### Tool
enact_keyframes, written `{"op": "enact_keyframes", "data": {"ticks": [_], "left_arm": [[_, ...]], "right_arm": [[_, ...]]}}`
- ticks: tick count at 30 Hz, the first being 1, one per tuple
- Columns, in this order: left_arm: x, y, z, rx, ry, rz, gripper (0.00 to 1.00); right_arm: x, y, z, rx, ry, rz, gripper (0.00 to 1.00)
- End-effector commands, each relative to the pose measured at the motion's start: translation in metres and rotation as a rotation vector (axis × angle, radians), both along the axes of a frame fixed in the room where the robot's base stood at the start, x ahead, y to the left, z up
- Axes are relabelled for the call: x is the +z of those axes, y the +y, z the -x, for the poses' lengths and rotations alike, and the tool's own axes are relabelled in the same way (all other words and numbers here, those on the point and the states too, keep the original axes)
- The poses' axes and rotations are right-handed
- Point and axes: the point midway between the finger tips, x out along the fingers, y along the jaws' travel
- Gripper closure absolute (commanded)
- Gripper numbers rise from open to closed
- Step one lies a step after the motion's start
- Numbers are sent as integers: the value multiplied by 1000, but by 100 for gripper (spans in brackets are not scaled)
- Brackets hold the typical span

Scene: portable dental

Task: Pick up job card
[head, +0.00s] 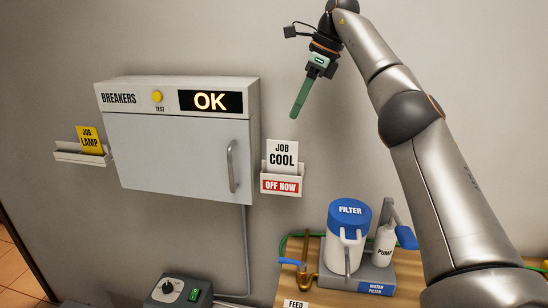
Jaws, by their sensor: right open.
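A white job card (282,153) reading "JOB COOL" stands upright in a small white wall holder (297,171) labelled "OFF NOW", just right of the breaker box. A yellow job card (90,140) reading "JOB LAMP" stands slightly tilted in another white wall holder (70,156) left of the box. My right gripper (300,100) is open and empty, with green fingers pointing down, above and slightly right of the white card and apart from it. My left gripper is not in view.
The breaker box (175,153) has a closed door with a handle, a yellow test button and a display reading "OK". A blue-topped filter jug (349,212) and a pump bottle (384,247) stand on a wooden bench (318,286) below. A dark control box (178,292) is at the bottom.

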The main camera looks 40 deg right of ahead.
Motion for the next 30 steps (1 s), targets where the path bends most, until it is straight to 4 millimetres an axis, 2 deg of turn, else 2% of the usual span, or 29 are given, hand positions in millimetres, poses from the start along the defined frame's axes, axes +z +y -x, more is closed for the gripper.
{"op": "enact_keyframes", "data": {"ticks": [12,19,25,30], "left_arm": [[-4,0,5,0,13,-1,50],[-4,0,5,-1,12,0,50],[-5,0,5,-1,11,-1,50],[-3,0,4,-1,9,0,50]], "right_arm": [[-56,14,-16,2,1,-1,59],[-69,17,-19,0,0,-1,59],[-98,21,-19,1,3,-1,59],[-113,26,-25,0,2,-2,59]]}}
